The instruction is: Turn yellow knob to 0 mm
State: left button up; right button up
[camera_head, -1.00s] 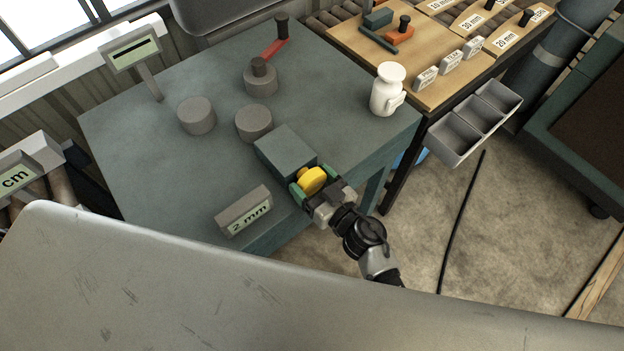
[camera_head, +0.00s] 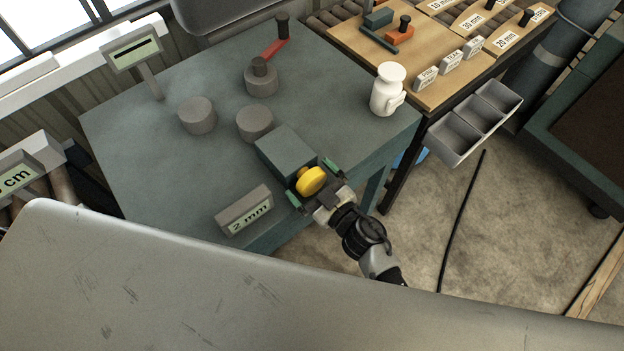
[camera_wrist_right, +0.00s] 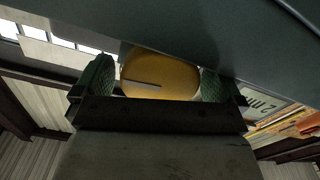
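The yellow knob (camera_head: 311,181) sticks out from the front of a grey-green box on the table; it also shows in the right wrist view (camera_wrist_right: 160,74), with a dark slot across its face. My right gripper (camera_head: 313,182) is open, with its green-padded fingers on either side of the knob. The display (camera_head: 246,211) left of the knob reads "2 mm". My left gripper is not in view.
Grey cylinders (camera_head: 197,115) and a red-handled crank (camera_head: 274,48) stand on the teal table (camera_head: 150,170). A white bottle (camera_head: 388,90) stands near its right edge. Grey bins (camera_head: 455,140) hang beyond it. A large grey surface fills the lower foreground.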

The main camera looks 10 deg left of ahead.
jog(key=b+v, duration=0.1)
jog(key=v, duration=1)
jog(key=shift+b, duration=0.3)
jog(key=shift+c, duration=0.8)
jog(key=m+b, duration=0.2)
jog(key=f+m+b, duration=0.1)
jog(key=m, duration=0.1)
jog(key=shift+s+d+b, duration=0.15)
jog(key=shift+d+b, duration=0.05)
jog(key=shift+b, duration=0.15)
jog(key=shift+c, duration=0.5)
jog(key=shift+m, duration=0.7)
jog(key=x, duration=0.5)
jog(key=p+x, duration=0.1)
jog(key=x, duration=0.5)
jog(key=shift+r+p, duration=0.25)
jog(key=shift+p, duration=0.05)
